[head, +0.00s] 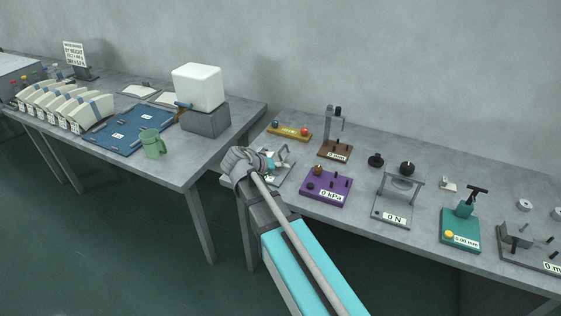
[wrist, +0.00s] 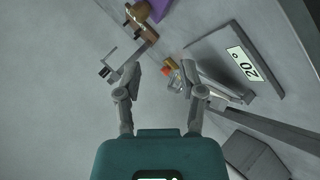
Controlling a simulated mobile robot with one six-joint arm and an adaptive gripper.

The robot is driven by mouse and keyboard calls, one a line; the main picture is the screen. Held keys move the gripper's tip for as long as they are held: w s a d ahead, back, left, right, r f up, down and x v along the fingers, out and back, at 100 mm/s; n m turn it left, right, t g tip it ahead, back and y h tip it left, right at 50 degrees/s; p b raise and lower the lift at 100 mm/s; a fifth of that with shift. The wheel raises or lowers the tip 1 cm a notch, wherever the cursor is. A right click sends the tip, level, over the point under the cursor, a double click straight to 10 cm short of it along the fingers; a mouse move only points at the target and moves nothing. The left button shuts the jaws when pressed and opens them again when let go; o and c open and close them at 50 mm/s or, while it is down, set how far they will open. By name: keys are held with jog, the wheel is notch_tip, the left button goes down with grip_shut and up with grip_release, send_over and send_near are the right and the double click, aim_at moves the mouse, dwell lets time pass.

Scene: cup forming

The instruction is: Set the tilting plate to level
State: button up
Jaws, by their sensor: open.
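The tilting-plate device (wrist: 212,52) has a flat grey base in the wrist view, with a display (wrist: 242,64) reading 20°. A slim light-grey part (wrist: 222,88), which looks like the plate, lies slanted along the base, partly behind my right finger. A small orange-red piece (wrist: 168,66) and a pale clear piece beside it show between my fingers. My gripper (wrist: 167,80) is open, its fingers apart on either side of these pieces; I cannot tell whether it touches them. In the head view my gripper (head: 272,164) is over the device (head: 284,171), and my arm hides much of it.
A purple gauge box (head: 327,187) reading 0 kPa stands just right of the device. A yellow tray (head: 280,130) with coloured balls and a brown stand (head: 333,152) are behind. A grey block (head: 204,120) carries a white cube at left. The gap between tables lies left.

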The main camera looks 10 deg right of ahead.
aim_at(282, 149)
jog(key=w+a+r+t+h+b, duration=0.1)
jog(key=w+a+t+h+b, duration=0.1)
jog(key=w+a+t+b, duration=0.2)
jog(key=w+a, duration=0.1)
jog(key=a, duration=0.2)
jog(key=shift+w+a+n+h, duration=0.25)
jog(key=shift+w+n+h, duration=0.05)
jog(key=shift+w+h, duration=0.1)
jog(key=shift+d+f, duration=0.1)
jog(key=shift+b+x, duration=1.8)
jog(key=shift+x, duration=5.05)
jog(key=shift+c, duration=0.2)
grip_shut()
